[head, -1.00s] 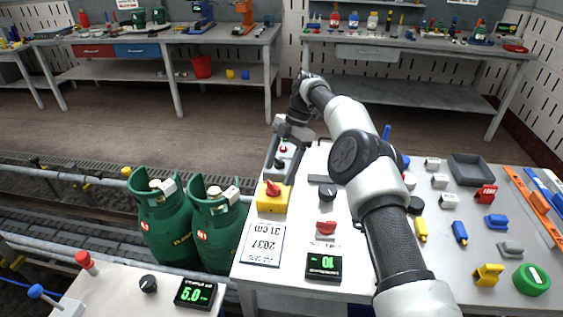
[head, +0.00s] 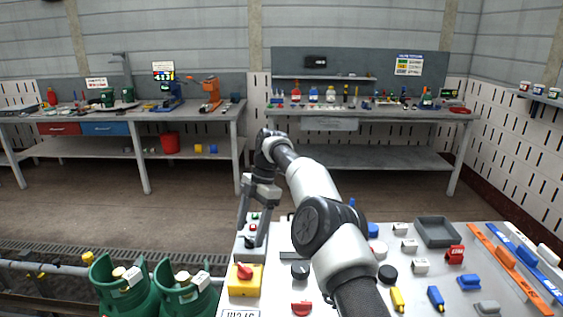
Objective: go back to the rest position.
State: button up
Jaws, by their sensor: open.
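My gripper (head: 251,226) hangs at the end of my arm, fingers pointing down, over the far left part of the white table (head: 268,270). Its fingers are apart and nothing shows between them. Behind the fingers is a grey control box (head: 239,247) with a red and a green button. A yellow box with a red rotary switch (head: 244,279) sits nearer, just below the gripper in the picture. Whether the fingertips touch the grey box cannot be told.
Two green gas cylinders (head: 124,290) stand left of the table by a rail. A grey tray (head: 436,232), coloured blocks and orange and blue rails (head: 507,257) fill the table's right side. Workbenches (head: 352,160) line the back wall, with open floor before them.

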jog(key=s+d+r+m+t+h+p, duration=0.1)
jog(key=s+r+m, duration=0.1)
jog(key=r, duration=0.6)
jog(key=s+d+r+m+t+p, duration=0.1)
jog(key=d+r+m, duration=0.1)
jog(key=r, duration=0.5)
jog(key=s+d+r+m+t+h+p, duration=0.1)
jog(key=s+d+r+m+t+p, duration=0.15)
jog(key=s+d+r+m, duration=0.65)
jog(key=s+d+r+m+t+h+p, duration=0.1)
jog(key=s+d+r+m, duration=0.25)
jog(key=s, duration=0.35)
jog(key=s+d+r+m+t+p, duration=0.1)
jog(key=s+d+r+m, duration=0.15)
jog(key=s+d, duration=0.4)
jog(key=s+d+f+m+t, duration=0.1)
jog(key=s+f+m, duration=0.1)
jog(key=s, duration=0.3)
jog(key=s+d+f+m+p, duration=0.1)
jog(key=s+d+f+m, duration=0.1)
jog(key=s+m, duration=0.3)
jog(key=shift+s+f+t, duration=0.35)
jog(key=shift+s+f, duration=0.2)
jog(key=shift+f, duration=0.1)
